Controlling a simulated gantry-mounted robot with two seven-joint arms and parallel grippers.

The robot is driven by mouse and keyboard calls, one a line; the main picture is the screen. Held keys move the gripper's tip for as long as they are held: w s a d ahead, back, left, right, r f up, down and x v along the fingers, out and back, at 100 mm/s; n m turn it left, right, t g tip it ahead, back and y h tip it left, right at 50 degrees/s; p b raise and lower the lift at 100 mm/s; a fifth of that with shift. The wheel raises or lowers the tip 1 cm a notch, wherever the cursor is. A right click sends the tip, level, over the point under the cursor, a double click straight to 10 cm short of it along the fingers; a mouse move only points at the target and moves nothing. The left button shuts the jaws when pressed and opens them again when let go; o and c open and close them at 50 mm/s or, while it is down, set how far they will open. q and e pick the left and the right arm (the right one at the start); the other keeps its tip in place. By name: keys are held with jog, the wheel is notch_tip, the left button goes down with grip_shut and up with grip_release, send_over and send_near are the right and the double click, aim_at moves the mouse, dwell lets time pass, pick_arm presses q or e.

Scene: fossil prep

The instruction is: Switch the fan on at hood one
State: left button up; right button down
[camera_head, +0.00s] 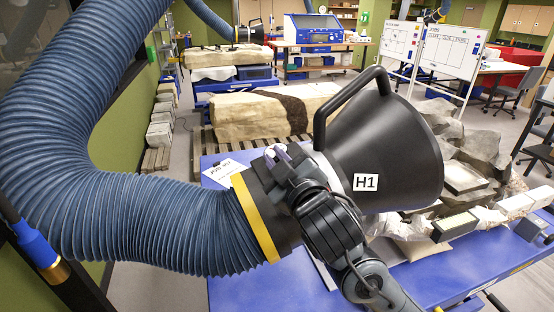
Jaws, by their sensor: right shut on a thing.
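Hood one is a black cone (385,150) with a white H1 label, its wide mouth facing right. A black loop handle (350,95) stands on top of it. A thick blue ribbed hose (200,225) joins its collar, which has a yellow band (254,218). My right gripper (280,162) is at the collar, between the yellow band and the cone, shut on a small part there. The gripper and wrist cover most of this part, so I cannot make out the fan switch or its position. My left gripper is not in view.
A blue table (265,285) stands below the hood. Rocks, plaster and grey blocks (455,226) crowd its right side. A paper sheet (222,170) lies behind the collar. A large jacketed block (250,112) stands behind. The hose fills the left side.

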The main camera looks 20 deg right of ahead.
jog(key=m, duration=0.1)
jog(key=m+p, duration=0.1)
jog(key=shift+d+r+m, duration=0.3)
jog(key=shift+d, duration=0.05)
jog(key=m+p, duration=0.2)
jog(key=d+m, duration=0.1)
jog(key=shift+r+p, duration=0.25)
jog(key=shift+p, duration=0.15)
jog(key=m+p, duration=0.1)
jog(key=d+m+p, duration=0.1)
jog(key=m, duration=0.1)
jog(key=shift+f, duration=0.1)
jog(key=shift+d+m, duration=0.15)
jog(key=shift+m, duration=0.35)
jog(key=shift+f, duration=0.1)
jog(key=shift+d, duration=0.1)
jog(key=c, duration=1.2)
grip_release()
